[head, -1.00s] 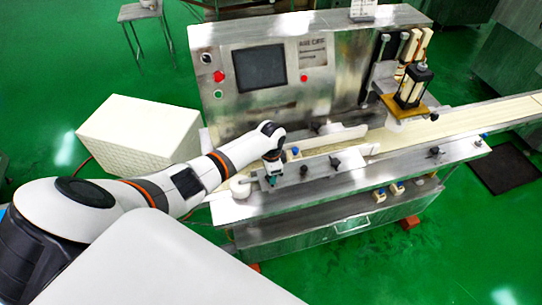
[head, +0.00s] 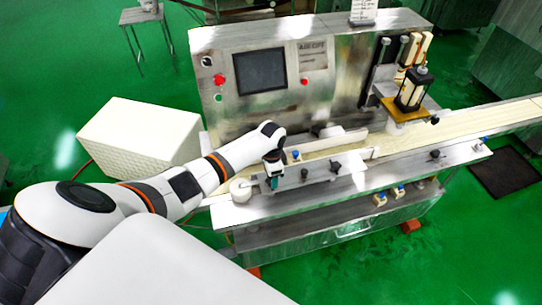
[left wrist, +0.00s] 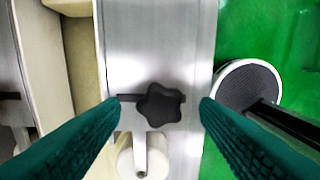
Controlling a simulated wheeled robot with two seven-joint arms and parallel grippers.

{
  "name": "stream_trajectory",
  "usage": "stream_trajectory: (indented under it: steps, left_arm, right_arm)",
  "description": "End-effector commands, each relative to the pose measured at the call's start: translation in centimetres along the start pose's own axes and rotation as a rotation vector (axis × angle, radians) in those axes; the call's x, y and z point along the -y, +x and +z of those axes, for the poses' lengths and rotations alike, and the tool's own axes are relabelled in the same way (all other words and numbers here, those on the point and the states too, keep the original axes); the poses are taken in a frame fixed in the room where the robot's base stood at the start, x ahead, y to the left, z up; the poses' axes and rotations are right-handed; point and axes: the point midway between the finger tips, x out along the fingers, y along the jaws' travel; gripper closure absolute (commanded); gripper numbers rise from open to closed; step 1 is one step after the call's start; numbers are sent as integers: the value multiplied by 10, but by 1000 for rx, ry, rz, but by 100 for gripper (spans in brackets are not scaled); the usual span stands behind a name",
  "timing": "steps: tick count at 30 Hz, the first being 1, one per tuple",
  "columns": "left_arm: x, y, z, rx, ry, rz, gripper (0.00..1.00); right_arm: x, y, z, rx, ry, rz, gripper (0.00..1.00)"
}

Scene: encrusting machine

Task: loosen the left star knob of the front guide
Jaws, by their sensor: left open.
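In the left wrist view, a black star knob (left wrist: 160,104) stands on the metal plate of the front guide (left wrist: 157,45). My left gripper (left wrist: 154,107) is open, with one green finger on each side of the knob and a visible gap to both. In the head view my left gripper (head: 272,182) points down at the left end of the front guide (head: 318,174). The knob between its fingers is hidden there. Two other dark knobs, one nearer (head: 304,173) and one farther right (head: 335,167), show along the guide. My right gripper is not in view.
A white roller (head: 240,188) stands left of the gripper; it also shows in the left wrist view (left wrist: 143,158). The conveyor belt (head: 460,121) runs to the right. The control panel (head: 259,70) rises behind. A pale box (head: 140,132) stands left of the machine.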

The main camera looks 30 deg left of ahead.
Motion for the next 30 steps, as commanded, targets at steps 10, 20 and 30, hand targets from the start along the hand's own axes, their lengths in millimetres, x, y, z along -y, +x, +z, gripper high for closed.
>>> stream_trajectory:
  steps: [10, 20, 30]
  left_arm:
    - [-1, -67, 0, 4, 2, 5, 44]
    - [-1, -107, -1, 1, 0, 2, 44]
    - [0, -109, -1, 0, 0, 2, 44]
  right_arm:
    - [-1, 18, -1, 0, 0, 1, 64]
    - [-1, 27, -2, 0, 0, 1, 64]
    - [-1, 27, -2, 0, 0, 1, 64]
